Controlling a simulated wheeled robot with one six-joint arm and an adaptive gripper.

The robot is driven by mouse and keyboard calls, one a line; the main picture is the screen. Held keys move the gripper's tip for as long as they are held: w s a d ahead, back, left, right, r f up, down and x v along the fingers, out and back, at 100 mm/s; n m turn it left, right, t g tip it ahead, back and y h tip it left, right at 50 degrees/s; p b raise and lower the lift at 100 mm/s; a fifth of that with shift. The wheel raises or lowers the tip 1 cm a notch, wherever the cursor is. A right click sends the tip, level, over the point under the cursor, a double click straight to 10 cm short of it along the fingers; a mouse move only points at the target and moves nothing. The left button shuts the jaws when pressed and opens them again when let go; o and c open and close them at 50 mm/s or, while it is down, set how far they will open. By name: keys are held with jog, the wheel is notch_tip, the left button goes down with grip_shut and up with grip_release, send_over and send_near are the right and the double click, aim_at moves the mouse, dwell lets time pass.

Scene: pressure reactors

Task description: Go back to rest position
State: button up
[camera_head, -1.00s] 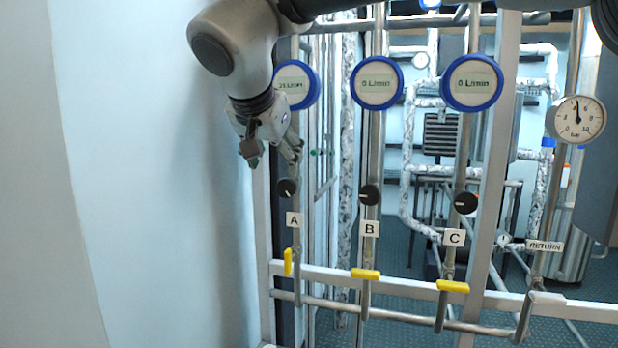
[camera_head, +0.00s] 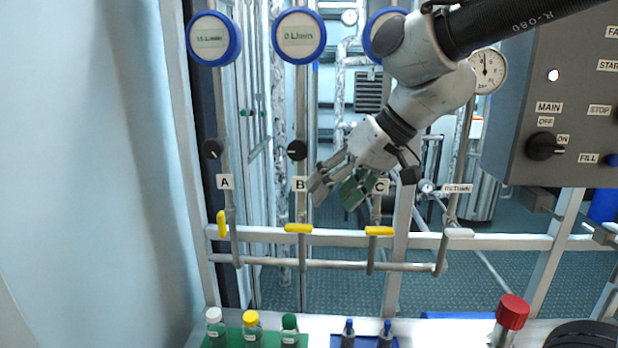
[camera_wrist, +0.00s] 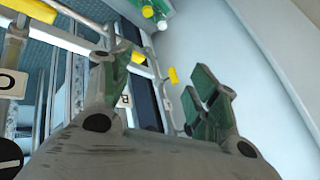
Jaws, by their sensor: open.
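My gripper (camera_head: 338,190) is open and empty in the head view, in front of the pipe rack between labels B and C. Its fingers point down and to the left, with green pads showing. In the wrist view my gripper (camera_wrist: 165,95) has its two fingers spread wide with nothing between them. My arm comes in from the upper right and hides part of the line C gauge (camera_head: 375,38) and all of the C knob.
Yellow handles A (camera_head: 222,224), B (camera_head: 298,228) and C (camera_head: 379,231) sit on the rack. A control panel (camera_head: 560,110) stands at right. Below are capped bottles on a green tray (camera_head: 218,340), small blue-capped vials (camera_head: 348,328) and a red-topped item (camera_head: 512,312).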

jog(key=s+d+f+m+h, duration=0.1)
jog(key=s+d+h, duration=0.1)
jog(key=d, duration=0.8)
jog(key=s+d+f+m+t+h, duration=0.1)
jog(key=s+d, duration=0.4)
jog(key=d, duration=0.6)
jog(key=s+d+f+m+h, duration=0.1)
jog(key=s+d+m+h, duration=0.2)
jog(key=d, duration=0.7)
jog(key=shift+s+d+f+h, duration=0.3)
jog(key=shift+s+d+h, duration=0.1)
dwell(0.9)
